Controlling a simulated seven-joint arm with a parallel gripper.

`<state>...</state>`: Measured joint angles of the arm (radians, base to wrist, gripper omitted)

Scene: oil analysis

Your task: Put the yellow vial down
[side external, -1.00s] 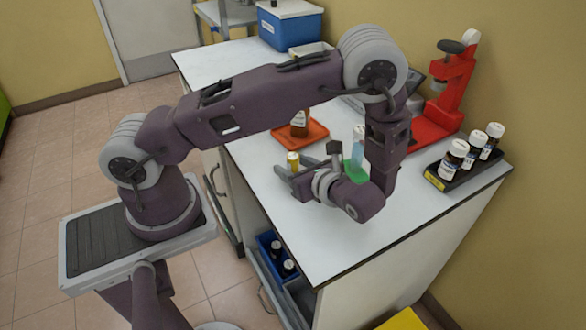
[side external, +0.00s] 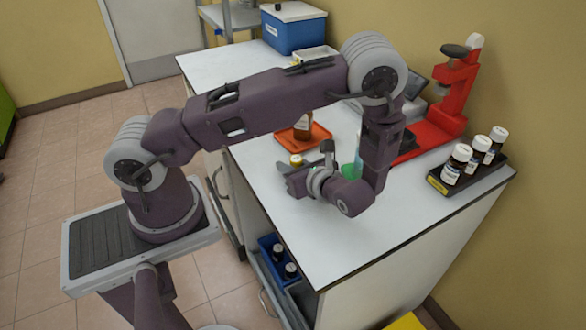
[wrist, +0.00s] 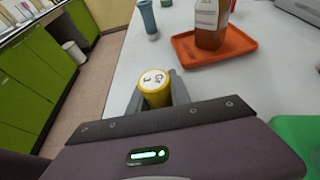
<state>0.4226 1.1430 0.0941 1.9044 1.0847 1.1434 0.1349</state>
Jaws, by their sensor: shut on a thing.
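The yellow vial (wrist: 155,88) has a pale, marked top and stands upright between the fingers of my gripper (wrist: 158,93) in the wrist view. My gripper is shut on it. In the side view the vial (side external: 296,160) shows as a small yellow top at the tip of my gripper (side external: 293,172), low over the white counter (side external: 325,240), near its left edge. The vial's lower part is hidden by the gripper, so I cannot tell whether it touches the counter.
An orange tray (wrist: 240,45) with a brown bottle (wrist: 211,22) lies just beyond the gripper. A green-based holder (side external: 349,171) is close to the wrist. A black rack (side external: 470,177) with dark bottles and a red stand (side external: 452,95) are at right. The front counter is clear.

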